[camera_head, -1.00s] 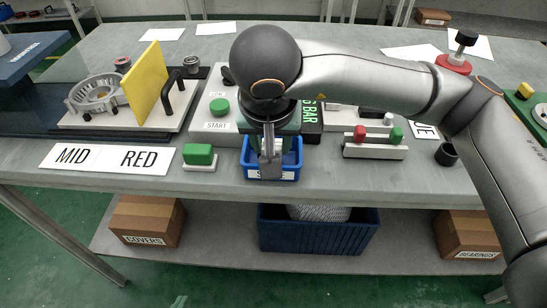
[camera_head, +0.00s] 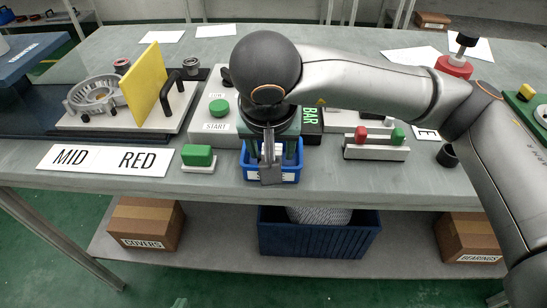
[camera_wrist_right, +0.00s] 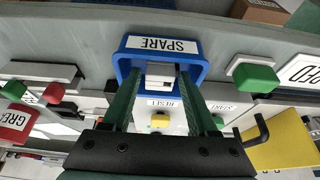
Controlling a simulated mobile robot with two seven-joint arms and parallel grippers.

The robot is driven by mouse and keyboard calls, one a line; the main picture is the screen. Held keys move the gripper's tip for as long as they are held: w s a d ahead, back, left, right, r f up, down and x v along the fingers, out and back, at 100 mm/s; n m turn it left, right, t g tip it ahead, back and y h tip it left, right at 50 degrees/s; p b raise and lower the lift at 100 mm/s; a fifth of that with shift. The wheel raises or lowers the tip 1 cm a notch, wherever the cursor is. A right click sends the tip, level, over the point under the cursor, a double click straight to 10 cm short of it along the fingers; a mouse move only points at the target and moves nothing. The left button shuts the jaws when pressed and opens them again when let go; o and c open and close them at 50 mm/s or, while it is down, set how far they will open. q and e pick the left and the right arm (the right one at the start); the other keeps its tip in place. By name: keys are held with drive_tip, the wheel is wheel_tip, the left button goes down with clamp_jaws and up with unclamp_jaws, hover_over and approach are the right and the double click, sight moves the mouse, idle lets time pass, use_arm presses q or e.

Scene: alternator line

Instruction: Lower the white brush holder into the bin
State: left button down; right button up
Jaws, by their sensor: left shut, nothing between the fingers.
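The blue bin (camera_head: 292,172), labelled SPARE, stands at the front edge of the bench; it also shows in the right wrist view (camera_wrist_right: 200,66). My right gripper (camera_head: 271,150) points down over the bin, its arm coming in from the right. Its green fingers (camera_wrist_right: 160,82) stand apart in the wrist view. The white brush holder (camera_wrist_right: 160,70) is between the fingertips, at the bin's mouth. How deep it sits in the bin is hard to tell. A grey upright part hides some of the bin label in the head view. I see no arm from the left.
A START box (camera_head: 217,127) with a green button stands left of the bin, behind a green block (camera_head: 197,155) on a white base. A rail with red and green knobs (camera_head: 375,153) is to the right. The MID RED sign (camera_head: 105,160) lies at the left front.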

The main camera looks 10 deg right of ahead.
use_arm(q)
drive_tip(key=f, duration=0.1)
drive_tip(key=s+f, duration=0.1)
drive_tip(key=f, duration=0.1)
drive_tip(key=shift+f+g, duration=0.1)
drive_tip(key=shift+g, duration=0.2)
use_arm(e)
drive_tip(key=shift+o, duration=1.4)
drive_tip(key=shift+f, duration=0.2)
use_arm(q)
wheel_tip(320, 180, up, 6)
drive_tip(key=w+d+p, duration=0.1)
drive_tip(key=d+p, duration=0.1)
drive_tip(key=shift+d+f+m+h, duration=0.25)
drive_tip(key=shift+d+m+h, duration=0.05)
use_arm(e)
drive_tip(key=v, duration=1.3)
